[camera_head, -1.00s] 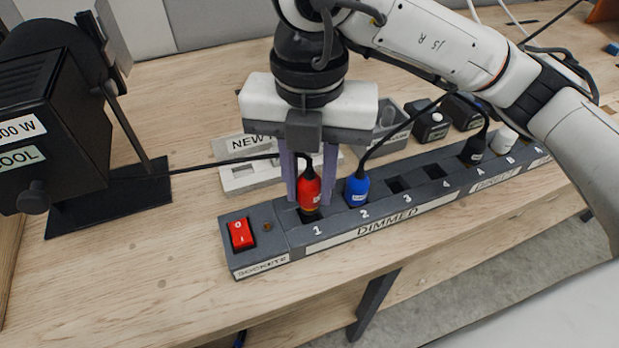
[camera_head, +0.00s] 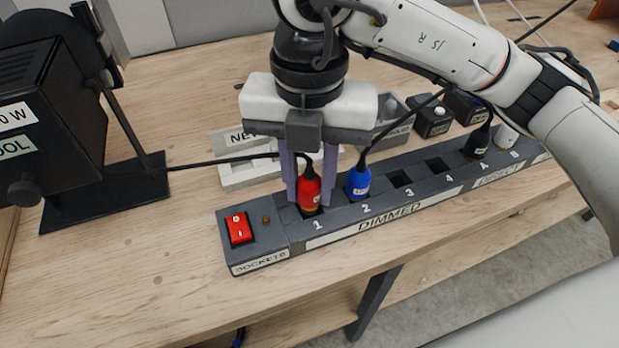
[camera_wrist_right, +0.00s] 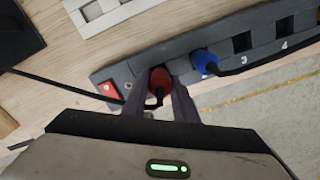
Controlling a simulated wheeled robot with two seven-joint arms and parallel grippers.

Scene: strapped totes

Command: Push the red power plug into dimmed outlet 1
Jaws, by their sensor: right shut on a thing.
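The red power plug (camera_head: 310,189) stands upright at dimmed outlet 1 (camera_head: 294,217) of the dark grey socket strip (camera_head: 335,220). Its lower end is at the opening; how deep it sits is hard to tell. My right gripper (camera_head: 309,196) points down and is shut on the red plug, one purple finger on each side. In the right wrist view the red plug (camera_wrist_right: 159,80) shows between the fingers, with its black cable bending away. My left gripper is not in view.
A blue plug (camera_head: 358,183) stands in outlet 2, close to my right finger. Outlets 3 (camera_head: 400,179) and 4 (camera_head: 437,165) are empty. Black (camera_head: 477,143) and white plugs sit farther right. A red switch (camera_head: 239,229) is at the left end. A black lamp (camera_head: 55,100) stands left.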

